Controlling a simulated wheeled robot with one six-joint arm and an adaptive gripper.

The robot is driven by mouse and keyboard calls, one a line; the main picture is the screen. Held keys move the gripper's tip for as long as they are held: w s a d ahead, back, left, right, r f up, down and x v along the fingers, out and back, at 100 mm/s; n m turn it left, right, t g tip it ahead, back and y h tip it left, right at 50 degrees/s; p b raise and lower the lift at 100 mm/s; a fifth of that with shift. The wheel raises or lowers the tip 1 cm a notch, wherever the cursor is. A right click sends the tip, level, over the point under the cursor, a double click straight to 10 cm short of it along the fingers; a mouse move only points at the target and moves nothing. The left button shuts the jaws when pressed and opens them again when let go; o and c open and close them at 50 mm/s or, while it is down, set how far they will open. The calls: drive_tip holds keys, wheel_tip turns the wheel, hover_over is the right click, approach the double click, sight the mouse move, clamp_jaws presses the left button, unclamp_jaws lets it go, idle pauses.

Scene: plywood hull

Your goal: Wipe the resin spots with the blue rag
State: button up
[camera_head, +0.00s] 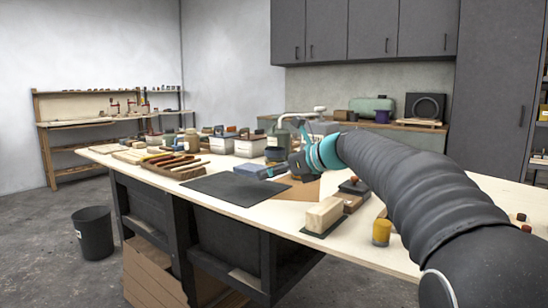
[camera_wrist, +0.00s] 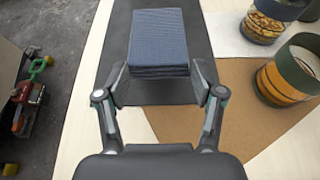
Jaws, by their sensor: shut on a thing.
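The blue rag (camera_wrist: 158,38) is a folded, textured block in the wrist view. It lies between the two fingers of my gripper (camera_wrist: 161,78), which is shut on it. A dark mat (camera_wrist: 178,97) shows below and around the rag. In the head view my gripper (camera_head: 302,165) is at the middle of the workbench, just beyond the right end of the dark mat (camera_head: 232,190). A blue patch there (camera_head: 262,170) looks like the rag. I cannot make out any resin spots in either view.
A brown sheet (camera_wrist: 235,95) lies beside the mat, with two jars (camera_wrist: 290,75) near it. A wooden tray (camera_head: 175,172) and several tubs (camera_head: 250,146) crowd the left and back.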

drive_tip(key=shift+r, duration=1.8)
